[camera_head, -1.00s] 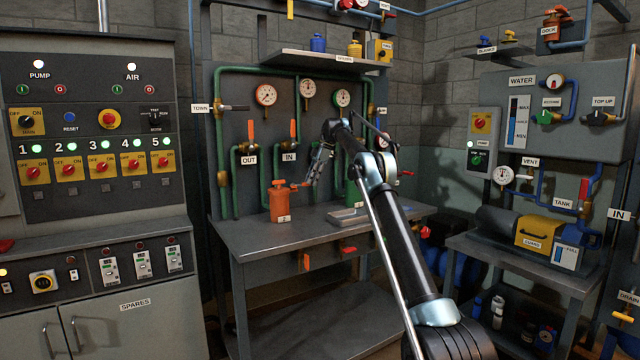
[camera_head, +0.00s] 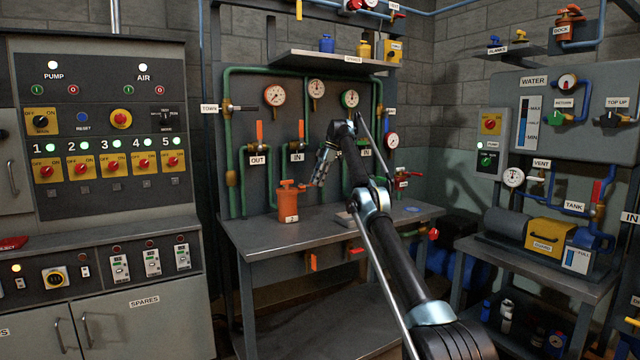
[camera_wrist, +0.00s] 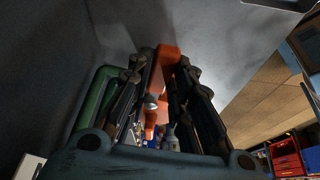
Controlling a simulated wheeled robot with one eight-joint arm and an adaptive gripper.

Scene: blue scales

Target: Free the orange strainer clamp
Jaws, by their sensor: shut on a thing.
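The orange strainer (camera_head: 288,206), a canister with a small label, stands upright on the grey workbench in the head view. Its orange clamp (camera_head: 290,185) sits across the top, with a short bar towards the right. More orange shows between the fingers lower down. The exact contact is partly hidden by the fingers.
Green pipes with orange levers (camera_head: 301,129) and gauges rise behind the workbench (camera_head: 265,238). Bare bench top shows in front of the strainer. A shelf (camera_head: 330,62) overhangs above.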

